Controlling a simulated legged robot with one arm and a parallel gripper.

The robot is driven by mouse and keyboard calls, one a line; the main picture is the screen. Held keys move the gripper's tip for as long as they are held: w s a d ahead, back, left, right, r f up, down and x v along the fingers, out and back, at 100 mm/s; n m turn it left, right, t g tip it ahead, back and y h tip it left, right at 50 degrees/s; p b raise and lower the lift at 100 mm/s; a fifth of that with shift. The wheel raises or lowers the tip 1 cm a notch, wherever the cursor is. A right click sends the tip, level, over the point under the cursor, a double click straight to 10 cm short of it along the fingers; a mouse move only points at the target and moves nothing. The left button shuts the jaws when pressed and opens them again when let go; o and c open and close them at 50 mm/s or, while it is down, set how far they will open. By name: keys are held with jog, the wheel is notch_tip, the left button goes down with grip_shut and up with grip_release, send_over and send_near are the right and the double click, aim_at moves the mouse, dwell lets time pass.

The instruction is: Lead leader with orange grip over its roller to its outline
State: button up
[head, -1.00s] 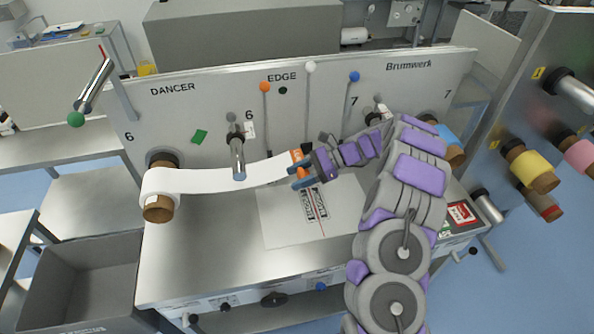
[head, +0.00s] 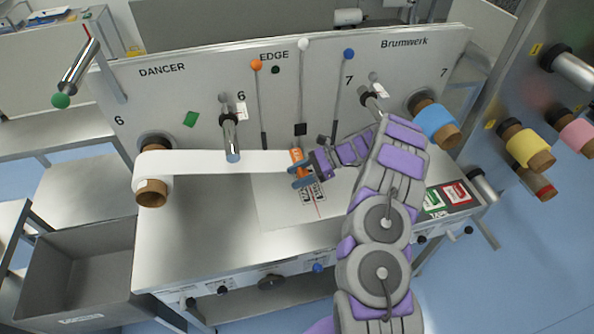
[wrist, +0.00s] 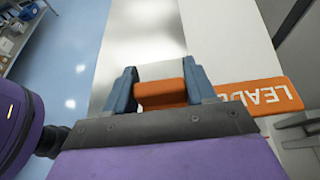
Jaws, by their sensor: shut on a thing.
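My gripper (head: 300,173) is shut on the orange grip (head: 297,156) at the end of the white leader (head: 262,161); the grip (wrist: 163,94) shows between both fingers in the wrist view. An orange tab with upside-down "LEADE" lettering (wrist: 262,95) sticks out to its right. The leader runs flat and straight from the white roll (head: 152,165) on the left. It passes the tip of the metal roller at 6 (head: 231,140), which overlaps its upper edge in the picture; I cannot tell whether they touch. A pale sheet (head: 275,205) with printed marks and a red line lies below my gripper. I cannot make out the outline.
A second roller (head: 372,104) stands out from the panel at 7. Orange (head: 256,65), white (head: 303,44) and blue (head: 348,54) ball-topped rods stand behind. A blue roll (head: 436,122) is at right. The steel tabletop (head: 190,240) is clear at front left.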

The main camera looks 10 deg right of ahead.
jog(key=b, duration=0.2)
send_over(302, 200)
jog(key=shift+w+a+f, duration=0.1)
jog(key=shift+f, duration=1.45)
jog(key=shift+w+a+f, duration=0.1)
jog(key=shift+f, duration=1.45)
jog(key=shift+d+f+b, duration=0.1)
jog(key=shift+f+b, duration=0.6)
jog(key=shift+f, duration=1.45)
jog(key=shift+s+f, duration=0.15)
jog(key=shift+f, duration=0.2)
jog(key=o, duration=1.2)
jog(key=shift+d+r, duration=0.1)
jog(key=v, duration=1.4)
jog(key=shift+d+r+p, duration=0.1)
jog(key=shift+d+p, duration=0.2)
jog(key=shift+p, duration=0.1)
jog(key=shift+v, duration=0.8)
jog(key=shift+d+r+p, duration=0.1)
jog(key=shift+d+p, duration=0.25)
jog(key=shift+d, duration=0.05)
